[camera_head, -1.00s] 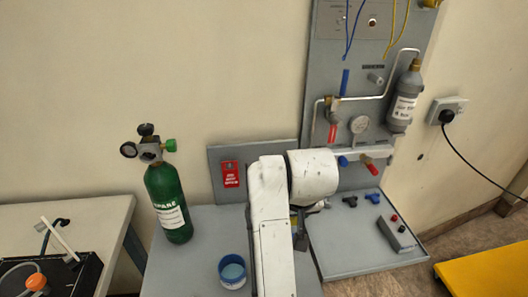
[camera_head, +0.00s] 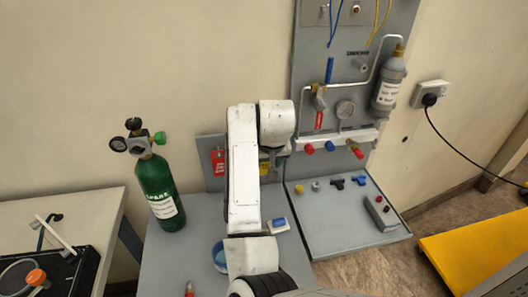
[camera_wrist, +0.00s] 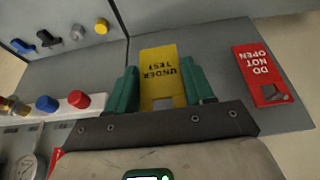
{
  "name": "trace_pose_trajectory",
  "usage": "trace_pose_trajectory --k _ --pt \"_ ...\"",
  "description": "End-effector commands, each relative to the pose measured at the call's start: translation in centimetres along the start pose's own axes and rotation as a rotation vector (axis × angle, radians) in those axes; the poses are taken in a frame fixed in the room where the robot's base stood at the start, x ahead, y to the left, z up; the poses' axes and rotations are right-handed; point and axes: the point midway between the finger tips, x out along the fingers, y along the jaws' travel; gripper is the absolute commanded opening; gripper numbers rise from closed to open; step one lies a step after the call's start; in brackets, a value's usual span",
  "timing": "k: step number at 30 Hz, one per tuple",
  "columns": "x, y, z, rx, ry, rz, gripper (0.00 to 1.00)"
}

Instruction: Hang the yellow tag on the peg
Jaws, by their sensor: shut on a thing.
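The yellow tag (camera_wrist: 158,65), marked "UNDER TEST", is between the green fingers of my gripper (camera_wrist: 160,85) in the wrist view. My gripper is shut on it. In the head view a small part of the yellow tag (camera_head: 264,167) shows in front of the grey upright board (camera_head: 211,144), beside my white arm. My arm hides most of the gripper there. A red "DO NOT OPEN" tag (camera_head: 218,162) is on the board; it also shows in the wrist view (camera_wrist: 262,75), with a small dark part at one end. I cannot make out a free peg for the yellow tag.
A green cylinder (camera_head: 160,193) stands left of my arm. A blue cup (camera_head: 218,258) and a blue-and-white block (camera_head: 279,225) are on the table.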

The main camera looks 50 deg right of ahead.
Motion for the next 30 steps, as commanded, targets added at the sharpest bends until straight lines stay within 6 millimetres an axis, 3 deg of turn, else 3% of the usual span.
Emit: trace_pose_trajectory --k 12,30 --pt "1.5 0.0 -4.0 0.001 -0.002 -0.001 0.24" --pt "3.2 0.0 -3.7 -0.001 -0.001 0.000 0.24"
